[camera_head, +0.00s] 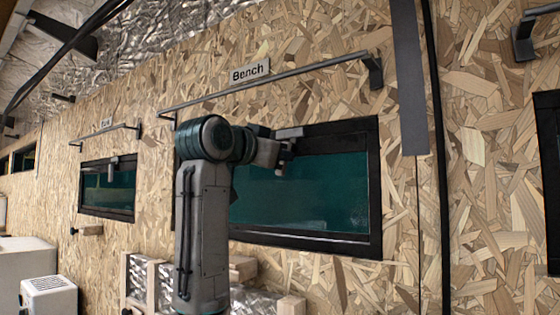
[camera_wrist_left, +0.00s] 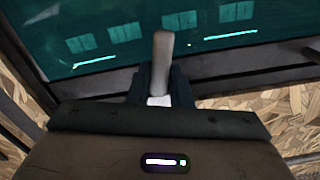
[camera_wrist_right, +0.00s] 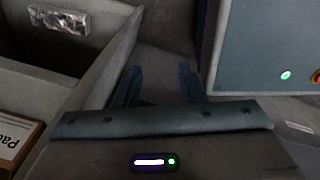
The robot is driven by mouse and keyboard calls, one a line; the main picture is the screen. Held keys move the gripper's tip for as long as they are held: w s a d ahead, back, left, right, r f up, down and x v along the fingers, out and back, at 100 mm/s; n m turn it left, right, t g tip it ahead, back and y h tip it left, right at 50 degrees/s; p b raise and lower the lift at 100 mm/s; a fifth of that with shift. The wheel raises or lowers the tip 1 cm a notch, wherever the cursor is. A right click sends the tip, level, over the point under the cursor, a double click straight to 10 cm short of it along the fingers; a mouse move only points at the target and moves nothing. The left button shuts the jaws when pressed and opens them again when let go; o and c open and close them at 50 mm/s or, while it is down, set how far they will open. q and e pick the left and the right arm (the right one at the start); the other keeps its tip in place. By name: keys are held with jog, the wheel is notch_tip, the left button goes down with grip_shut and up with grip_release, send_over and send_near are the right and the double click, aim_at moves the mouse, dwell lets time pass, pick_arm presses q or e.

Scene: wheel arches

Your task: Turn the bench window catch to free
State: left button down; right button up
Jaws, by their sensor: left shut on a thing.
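The bench window (camera_head: 305,195) is a dark green pane in a black frame below a sign reading "Bench" (camera_head: 250,72). Its catch (camera_head: 290,132), a light grey lever, is at the top edge of the frame. My left gripper (camera_head: 278,152) is at the catch, and its arm hides the window's left part. In the left wrist view the catch (camera_wrist_left: 163,55) stands out between the fingers of the left gripper (camera_wrist_left: 160,88), which are shut on it. In the right wrist view my right gripper (camera_wrist_right: 159,82) is open with nothing between its fingers.
A rail (camera_head: 290,80) runs above the bench window. A second, smaller window (camera_head: 108,188) with its own catch (camera_head: 113,163) is further left. Below are wooden battens (camera_head: 150,285). Near the right gripper are a grey open box (camera_wrist_right: 85,70) and a blue-grey panel (camera_wrist_right: 265,45).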

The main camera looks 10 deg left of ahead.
pick_arm(q)
jog(key=shift+w+a+r+m+b, duration=0.1)
jog(key=shift+a+r+m+b, duration=0.35)
jog(key=shift+m, duration=2)
jog(key=shift+w+d+r+m+b, duration=0.1)
jog(key=shift+m+b, duration=0.7)
jog(key=shift+m, duration=1.6)
jog(key=shift+a+r+m+b, duration=0.2)
jog(key=shift+m+b, duration=0.4)
jog(key=shift+m, duration=1.85)
jog(key=c, duration=1.3)
grip_release()
jog(key=shift+s, duration=0.1)
